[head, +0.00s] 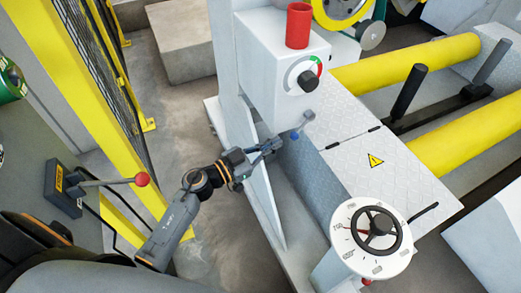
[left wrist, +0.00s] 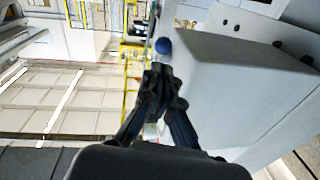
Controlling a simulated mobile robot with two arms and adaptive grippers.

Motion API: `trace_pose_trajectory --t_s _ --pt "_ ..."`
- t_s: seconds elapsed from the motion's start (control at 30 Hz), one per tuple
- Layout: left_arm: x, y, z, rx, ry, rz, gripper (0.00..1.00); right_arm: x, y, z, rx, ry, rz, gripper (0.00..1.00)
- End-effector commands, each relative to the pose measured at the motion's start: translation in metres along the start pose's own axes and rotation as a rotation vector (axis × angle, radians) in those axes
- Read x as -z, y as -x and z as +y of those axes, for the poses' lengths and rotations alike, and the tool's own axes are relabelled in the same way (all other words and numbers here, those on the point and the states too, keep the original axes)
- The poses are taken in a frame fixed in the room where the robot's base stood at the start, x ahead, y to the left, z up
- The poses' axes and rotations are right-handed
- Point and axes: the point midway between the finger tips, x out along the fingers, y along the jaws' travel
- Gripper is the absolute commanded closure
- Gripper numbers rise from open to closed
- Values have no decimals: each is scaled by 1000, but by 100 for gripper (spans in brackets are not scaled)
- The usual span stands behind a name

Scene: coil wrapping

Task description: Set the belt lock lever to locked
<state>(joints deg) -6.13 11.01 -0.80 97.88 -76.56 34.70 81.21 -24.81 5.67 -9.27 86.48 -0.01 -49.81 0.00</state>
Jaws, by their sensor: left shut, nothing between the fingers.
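A short lever with a blue ball knob (head: 309,115) sticks out from the side of the grey machine cabinet, below the white control box. The blue knob (left wrist: 163,46) also shows in the left wrist view, just beyond my fingertips. My left gripper (head: 279,143) is shut and empty, close to this lever on its lower left; whether it touches the lever is unclear. Its closed fingers show in the left wrist view (left wrist: 160,74). Another lever with a red ball knob (head: 142,179) stands on a dark base at the left. I cannot read any lock marking. My right gripper is out of view.
The white control box (head: 262,62) carries a black rotary knob (head: 308,81) and a red cylinder (head: 298,25). A white handwheel dial (head: 347,233) stands at the lower right. A yellow fence (head: 88,85) rises at the left. Bare floor lies between.

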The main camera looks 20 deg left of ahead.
Motion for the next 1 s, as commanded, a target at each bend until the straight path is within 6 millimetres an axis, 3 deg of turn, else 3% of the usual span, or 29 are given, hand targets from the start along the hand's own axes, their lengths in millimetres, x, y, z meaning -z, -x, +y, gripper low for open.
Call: trace_pose_trajectory --t_s 0.1,0.3,0.87,1.0 --pt "0 -18 0 1 0 2 100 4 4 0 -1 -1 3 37" --pt "0 -32 0 1 0 1 100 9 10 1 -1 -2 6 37" --pt "-1 -34 -1 1 0 3 100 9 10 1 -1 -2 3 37" --pt "-4 -36 -2 2 2 10 100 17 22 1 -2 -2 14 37"
